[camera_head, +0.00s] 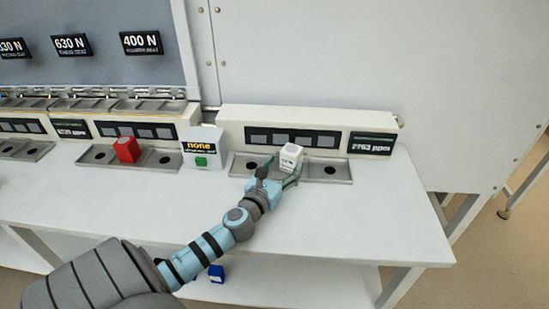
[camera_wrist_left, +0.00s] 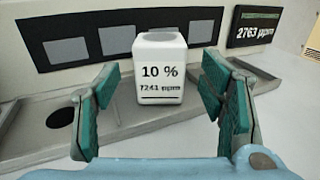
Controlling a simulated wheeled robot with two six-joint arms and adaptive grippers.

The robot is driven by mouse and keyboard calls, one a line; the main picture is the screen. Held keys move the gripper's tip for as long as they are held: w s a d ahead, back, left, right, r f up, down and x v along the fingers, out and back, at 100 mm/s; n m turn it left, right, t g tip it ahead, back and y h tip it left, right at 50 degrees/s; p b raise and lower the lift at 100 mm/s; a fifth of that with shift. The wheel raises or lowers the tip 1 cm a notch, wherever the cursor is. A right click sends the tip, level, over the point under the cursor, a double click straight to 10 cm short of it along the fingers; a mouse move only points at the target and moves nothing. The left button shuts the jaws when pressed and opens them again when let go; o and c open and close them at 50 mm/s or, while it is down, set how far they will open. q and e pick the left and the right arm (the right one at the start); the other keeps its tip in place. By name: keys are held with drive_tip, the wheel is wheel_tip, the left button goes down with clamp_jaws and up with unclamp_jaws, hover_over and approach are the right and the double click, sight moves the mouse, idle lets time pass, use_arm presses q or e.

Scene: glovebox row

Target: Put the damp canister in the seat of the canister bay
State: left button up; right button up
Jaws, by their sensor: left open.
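A small white canister (camera_head: 290,155) stands upright near the middle of the grey metal tray (camera_head: 343,168) of the right-hand bay. In the left wrist view the canister (camera_wrist_left: 160,68) is labelled "10 %" and a ppm figure. My left gripper (camera_head: 279,174) is open around it, one finger on each side. In the left wrist view gaps show between the canister and both fingers. Dark round holes show in the tray to the left and right of the canister. Whatever is under the canister is hidden. My right gripper is not in view.
A red canister (camera_head: 126,149) stands in another tray to the left. A white box (camera_head: 203,147) reading "none" with a green button stands between the bays. A "2763 ppm" display (camera_head: 372,143) is right of the bay. A blue object (camera_head: 216,273) is below the bench top.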

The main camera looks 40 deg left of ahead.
use_arm(q)
drive_tip(key=v, duration=0.6)
drive_tip(key=shift+s, duration=0.25)
